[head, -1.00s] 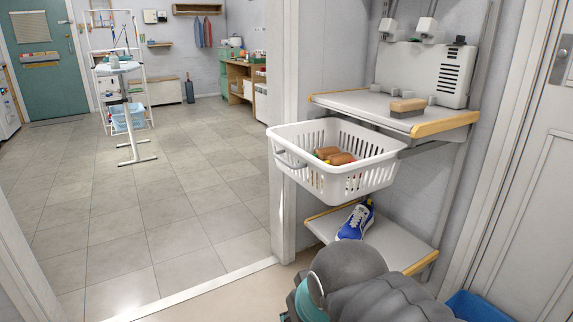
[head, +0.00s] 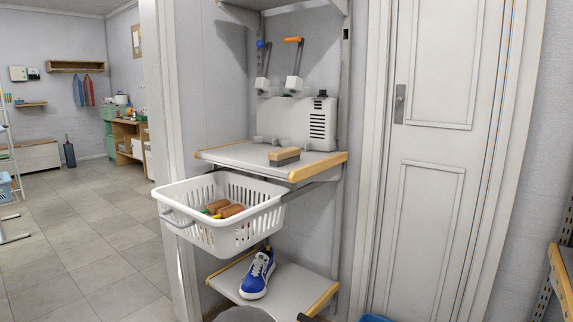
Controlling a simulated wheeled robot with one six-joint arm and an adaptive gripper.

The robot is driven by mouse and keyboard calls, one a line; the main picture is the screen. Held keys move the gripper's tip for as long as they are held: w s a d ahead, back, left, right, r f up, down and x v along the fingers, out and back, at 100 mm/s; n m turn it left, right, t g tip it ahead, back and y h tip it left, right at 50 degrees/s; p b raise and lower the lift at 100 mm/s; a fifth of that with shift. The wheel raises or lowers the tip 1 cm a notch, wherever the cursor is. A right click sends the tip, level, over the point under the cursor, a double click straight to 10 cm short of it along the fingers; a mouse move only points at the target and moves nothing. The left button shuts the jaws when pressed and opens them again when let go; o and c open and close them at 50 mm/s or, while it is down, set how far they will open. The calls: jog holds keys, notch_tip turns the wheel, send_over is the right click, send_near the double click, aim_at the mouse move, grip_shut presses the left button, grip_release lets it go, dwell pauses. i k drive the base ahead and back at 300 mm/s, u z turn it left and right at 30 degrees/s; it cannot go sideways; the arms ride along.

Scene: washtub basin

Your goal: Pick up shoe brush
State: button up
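A shoe brush (head: 284,157), a small block with a brown top and a paler lower part, lies near the front edge of the upper shelf (head: 240,153). It stands clear of the white basket below and left of it. Nothing touches it from above. My gripper is not visible in the head view. Only a grey rounded part of my own body shows at the bottom edge.
A white slatted basket (head: 188,228) holding brown rolled items (head: 229,211) juts out below the upper shelf. A blue shoe (head: 257,274) sits on the lower shelf (head: 290,288). A grey panel unit (head: 300,122) stands behind the brush. Open floor (head: 95,235) lies left; a door (head: 430,190) is right.

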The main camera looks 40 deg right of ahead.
aim_at(278, 159)
jog(key=u, duration=0.2)
jog(key=k, duration=0.25)
jog(key=z, duration=0.6)
jog(key=i, duration=0.3)
jog(key=u, duration=1.4)
jog(key=i, duration=2.1)
jog(key=z, duration=3.25)
